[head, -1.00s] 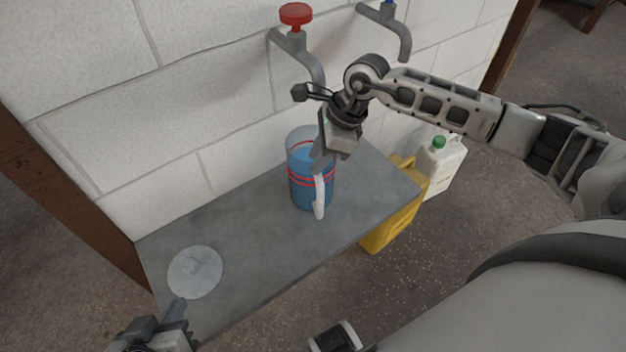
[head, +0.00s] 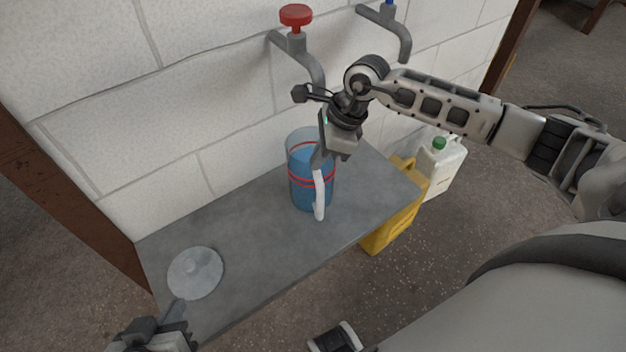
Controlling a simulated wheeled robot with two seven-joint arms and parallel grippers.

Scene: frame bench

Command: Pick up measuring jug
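The measuring jug (head: 303,190) is clear with blue contents, red bands and a white handle (head: 319,196) facing the front. It stands upright on the grey bench, below the red tap. My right gripper (head: 318,165) reaches down from above at the top of the handle. Its fingers overlap the handle top and the jug's rim, and I cannot tell whether they are closed on it. My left gripper (head: 176,318) is at the bottom left, partly cut off by the frame edge, near the bench's front left corner, away from the jug. Its finger opening is not clear.
A round translucent lid (head: 195,273) lies on the bench (head: 250,250) at the left. A red-handled tap (head: 296,18) and a blue-handled tap (head: 385,14) stick out from the white block wall. A yellow canister (head: 392,225) and a white canister (head: 440,165) stand on the floor at right.

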